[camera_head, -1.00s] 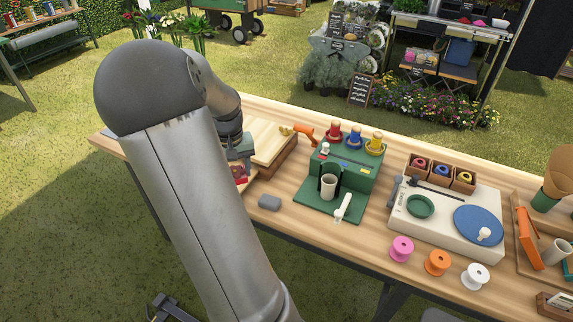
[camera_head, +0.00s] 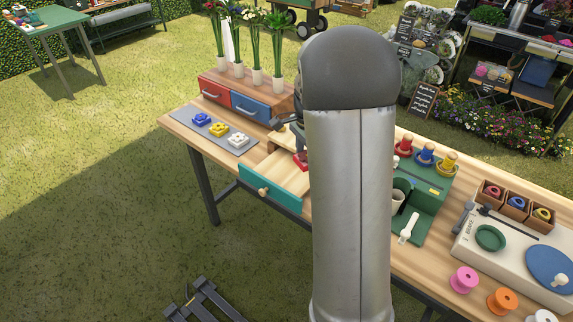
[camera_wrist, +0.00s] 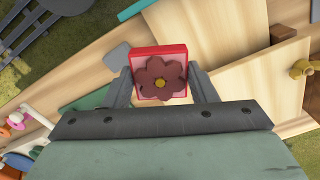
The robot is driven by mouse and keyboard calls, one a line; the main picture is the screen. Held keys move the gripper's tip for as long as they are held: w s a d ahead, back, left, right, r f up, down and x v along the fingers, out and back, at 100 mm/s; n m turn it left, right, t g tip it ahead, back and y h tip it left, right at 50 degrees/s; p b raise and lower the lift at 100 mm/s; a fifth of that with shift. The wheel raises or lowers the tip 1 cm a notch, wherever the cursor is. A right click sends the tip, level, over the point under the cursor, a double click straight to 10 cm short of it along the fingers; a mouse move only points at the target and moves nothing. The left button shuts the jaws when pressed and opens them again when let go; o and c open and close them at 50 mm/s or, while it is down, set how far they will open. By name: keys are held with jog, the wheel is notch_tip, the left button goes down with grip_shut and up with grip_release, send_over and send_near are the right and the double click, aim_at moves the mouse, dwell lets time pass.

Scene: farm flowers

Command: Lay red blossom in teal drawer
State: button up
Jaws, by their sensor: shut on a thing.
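My gripper (camera_wrist: 160,84) is shut on the tile, one finger on each side. In the head view a bit of red (camera_head: 300,160) shows beside my arm, which hides most of the gripper. The teal drawer (camera_head: 272,188) is pulled out at the table's front edge, with a round wooden knob and a bare pale wood inside. The red tile is near the drawer's back right part; its height above the drawer is hard to tell.
A grey mat (camera_head: 185,117) left of the drawer bears blue, yellow and white blossoms. Behind are a red drawer (camera_head: 214,90), a blue drawer (camera_head: 250,106) and several vases of flowers. A green stand (camera_head: 428,205) with spools is to the right of my arm.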

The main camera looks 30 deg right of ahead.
jog(key=w+a+f+p, duration=0.1)
jog(key=w+f, duration=0.1)
jog(key=w, duration=0.3)
jog(key=p, duration=0.1)
send_over(286, 173)
notch_tip(286, 173, down, 5)
jog(key=shift+s+f, duration=0.15)
jog(key=shift+f, duration=0.25)
jog(key=shift+w+f+p, duration=0.2)
jog(key=shift+f+p, duration=0.1)
jog(key=shift+f, duration=1.25)
jog(key=shift+f, duration=0.25)
jog(key=o, duration=1)
jog(key=shift+r, duration=0.1)
jog(key=shift+c, duration=0.2)
jog(key=shift+r, duration=0.1)
